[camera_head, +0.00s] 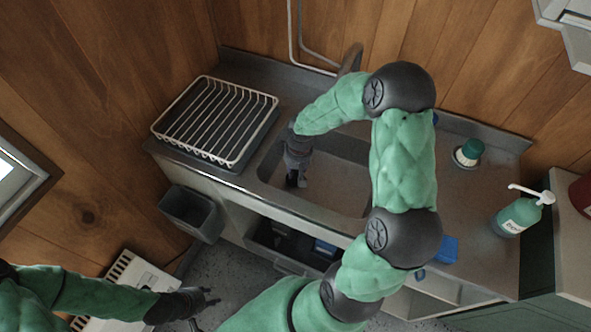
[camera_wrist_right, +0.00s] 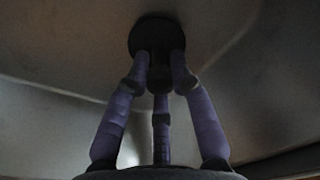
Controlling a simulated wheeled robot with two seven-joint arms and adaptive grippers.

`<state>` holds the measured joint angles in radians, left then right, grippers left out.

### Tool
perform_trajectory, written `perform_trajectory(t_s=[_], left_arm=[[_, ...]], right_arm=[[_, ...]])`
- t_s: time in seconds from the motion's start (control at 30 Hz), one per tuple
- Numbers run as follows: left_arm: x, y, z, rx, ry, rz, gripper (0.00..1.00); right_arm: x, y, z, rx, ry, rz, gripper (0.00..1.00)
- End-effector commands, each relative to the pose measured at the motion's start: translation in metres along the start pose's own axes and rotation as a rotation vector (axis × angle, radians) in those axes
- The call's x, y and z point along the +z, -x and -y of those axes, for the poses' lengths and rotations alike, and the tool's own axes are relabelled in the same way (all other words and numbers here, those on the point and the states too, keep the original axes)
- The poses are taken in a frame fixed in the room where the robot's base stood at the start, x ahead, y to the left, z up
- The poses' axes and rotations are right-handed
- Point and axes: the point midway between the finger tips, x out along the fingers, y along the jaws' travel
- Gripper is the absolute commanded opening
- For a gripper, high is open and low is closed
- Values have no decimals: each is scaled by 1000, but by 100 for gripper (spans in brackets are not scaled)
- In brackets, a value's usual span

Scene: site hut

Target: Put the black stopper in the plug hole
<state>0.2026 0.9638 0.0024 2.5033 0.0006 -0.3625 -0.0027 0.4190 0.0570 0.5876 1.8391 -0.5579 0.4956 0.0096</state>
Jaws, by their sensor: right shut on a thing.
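My right gripper (camera_head: 296,181) reaches down into the left part of the sink basin (camera_head: 338,182). In the right wrist view its fingers (camera_wrist_right: 158,82) are closed around the middle of the black stopper (camera_wrist_right: 152,26), a dark round disc close to the basin floor. I cannot tell whether the stopper touches the floor. The plug hole does not show in either view; the stopper and gripper may cover it. My left gripper (camera_head: 208,306) is at the lower left, away from the sink, with its fingers apart and nothing between them.
A dish rack (camera_head: 215,118) stands on the counter left of the sink. A tap (camera_head: 350,58) is behind it, partly hidden by my right arm. A green-topped brush (camera_head: 468,152) and a soap pump bottle (camera_head: 517,216) stand on the right. A grey bin (camera_head: 190,213) hangs below the rack.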

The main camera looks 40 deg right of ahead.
Motion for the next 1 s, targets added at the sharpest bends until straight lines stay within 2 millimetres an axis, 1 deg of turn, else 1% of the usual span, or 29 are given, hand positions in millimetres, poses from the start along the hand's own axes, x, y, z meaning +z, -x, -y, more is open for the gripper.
perform_trajectory(t_s=[0.47,1.0], left_arm=[[0,-1,0,0,0,0,40],[0,-6,2,0,0,0,40]], right_arm=[[1,0,1,0,0,0,0],[2,-6,1,0,0,-1,0]])
